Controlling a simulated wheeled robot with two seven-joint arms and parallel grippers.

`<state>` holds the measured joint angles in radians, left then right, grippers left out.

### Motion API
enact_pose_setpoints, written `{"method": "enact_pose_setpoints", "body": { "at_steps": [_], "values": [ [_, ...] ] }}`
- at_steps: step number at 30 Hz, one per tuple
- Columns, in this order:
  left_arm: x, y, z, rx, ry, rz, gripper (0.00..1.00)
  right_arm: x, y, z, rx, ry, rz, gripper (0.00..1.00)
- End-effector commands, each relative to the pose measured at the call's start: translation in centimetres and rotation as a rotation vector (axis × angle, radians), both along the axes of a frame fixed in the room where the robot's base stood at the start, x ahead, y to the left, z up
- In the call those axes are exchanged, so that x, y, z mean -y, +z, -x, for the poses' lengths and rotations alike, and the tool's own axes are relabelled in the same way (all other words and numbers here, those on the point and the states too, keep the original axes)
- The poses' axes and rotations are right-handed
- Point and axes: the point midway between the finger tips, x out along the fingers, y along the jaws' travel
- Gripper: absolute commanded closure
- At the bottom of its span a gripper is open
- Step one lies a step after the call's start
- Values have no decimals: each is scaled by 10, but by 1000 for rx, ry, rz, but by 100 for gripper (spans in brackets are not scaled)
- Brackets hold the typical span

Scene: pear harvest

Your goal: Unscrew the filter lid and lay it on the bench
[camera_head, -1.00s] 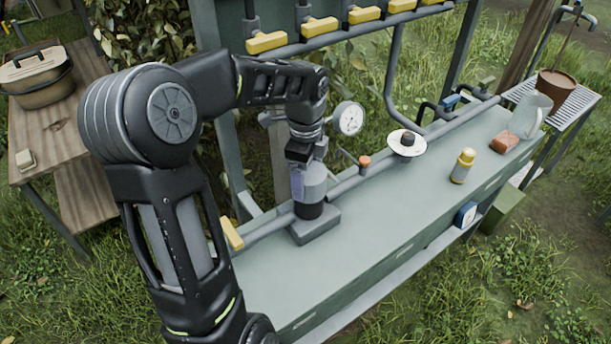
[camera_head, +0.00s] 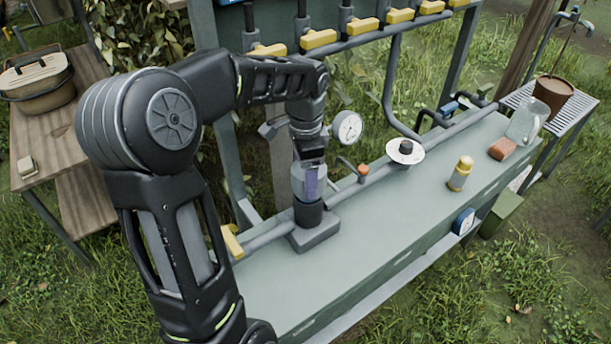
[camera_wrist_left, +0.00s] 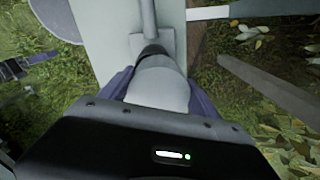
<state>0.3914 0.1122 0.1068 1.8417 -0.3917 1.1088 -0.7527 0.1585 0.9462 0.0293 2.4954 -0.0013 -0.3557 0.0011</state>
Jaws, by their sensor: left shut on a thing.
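The filter stands upright on the bench (camera_head: 375,225), with a dark lower body (camera_head: 309,214) on a grey square base (camera_head: 316,237). Its pale upper part, which I take for the lid, shows between my fingers in the left wrist view (camera_wrist_left: 160,85). My left gripper (camera_head: 311,185) points down from above and is shut on this lid, a finger on each side. The fingers hide much of the lid in the head view. I cannot see a gap between lid and body. My right gripper is in neither view.
A round gauge (camera_head: 346,127) stands just behind my left wrist. A pipe with an orange knob (camera_head: 363,171) and a white disc (camera_head: 405,151) runs along the bench's back. A yellow-capped bottle (camera_head: 460,173), a brick-red block (camera_head: 502,149) and a clear jug (camera_head: 527,121) stand right. The bench middle is clear.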

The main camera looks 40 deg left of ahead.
Motion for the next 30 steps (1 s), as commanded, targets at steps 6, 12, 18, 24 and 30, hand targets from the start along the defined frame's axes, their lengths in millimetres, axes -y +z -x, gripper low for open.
{"method": "enact_pose_setpoints", "body": {
  "at_steps": [6, 12, 18, 24, 30],
  "values": [
    [1, 17, 1, -3, -1, 3, 70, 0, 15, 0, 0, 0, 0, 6],
    [1, 29, 1, -5, -2, 3, 70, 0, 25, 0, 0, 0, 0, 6],
    [2, 38, 1, -5, -2, 4, 70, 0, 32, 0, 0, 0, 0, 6],
    [2, 38, 2, -7, -2, 4, 70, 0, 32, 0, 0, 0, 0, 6],
    [2, 38, 2, -7, -6, 4, 70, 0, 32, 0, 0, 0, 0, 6]
  ]
}}
